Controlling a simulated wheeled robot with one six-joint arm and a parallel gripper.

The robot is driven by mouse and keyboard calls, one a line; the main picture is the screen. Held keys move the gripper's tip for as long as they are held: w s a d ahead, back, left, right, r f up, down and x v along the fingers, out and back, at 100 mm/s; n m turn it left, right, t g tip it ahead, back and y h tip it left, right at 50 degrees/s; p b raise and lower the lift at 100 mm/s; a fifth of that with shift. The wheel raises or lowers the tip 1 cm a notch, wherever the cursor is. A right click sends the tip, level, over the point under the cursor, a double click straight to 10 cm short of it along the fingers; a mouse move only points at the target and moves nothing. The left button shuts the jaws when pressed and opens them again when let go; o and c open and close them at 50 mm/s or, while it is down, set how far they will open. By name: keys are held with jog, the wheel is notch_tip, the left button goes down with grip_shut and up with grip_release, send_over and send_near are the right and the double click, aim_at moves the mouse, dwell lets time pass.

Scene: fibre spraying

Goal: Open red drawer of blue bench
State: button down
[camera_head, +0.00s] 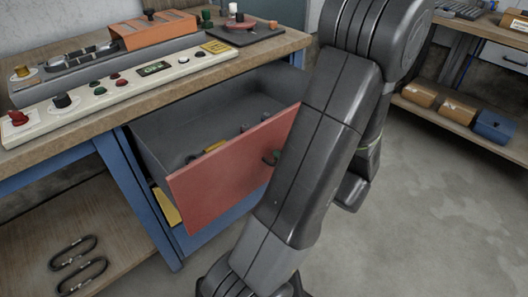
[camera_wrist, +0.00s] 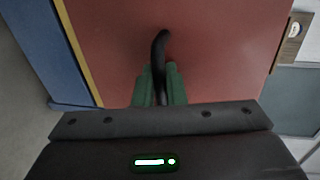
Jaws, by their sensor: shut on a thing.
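The red drawer (camera_head: 225,165) of the blue bench (camera_head: 130,178) stands well open in the head view. Its grey inside shows, with a few small items and a yellow thing in it. In the wrist view the red drawer front (camera_wrist: 215,50) fills most of the picture. My gripper (camera_wrist: 160,82) has green fingers shut on the black drawer handle (camera_wrist: 160,45).
A control panel (camera_head: 120,82) with knobs and an orange block (camera_head: 155,30) stand on the bench top. Black looped cables (camera_head: 78,265) lie on the lower shelf at left. A shelf with boxes (camera_head: 457,108) stands at right. The floor between is clear.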

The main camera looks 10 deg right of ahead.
jog(key=f+b+v, duration=0.1)
jog(key=v, duration=0.5)
jog(key=shift+s+d, duration=0.15)
jog(key=shift+s, duration=0.1)
jog(key=shift+f, duration=0.1)
jog(key=c, duration=1.6)
grip_release()
jog(key=p+v, duration=0.2)
jog(key=v, duration=1.1)
jog(key=shift+s+d, duration=0.2)
jog(key=shift+s, duration=0.1)
jog(key=b+x, duration=0.2)
jog(key=x, duration=1.2)
jog(key=shift+s, duration=0.1)
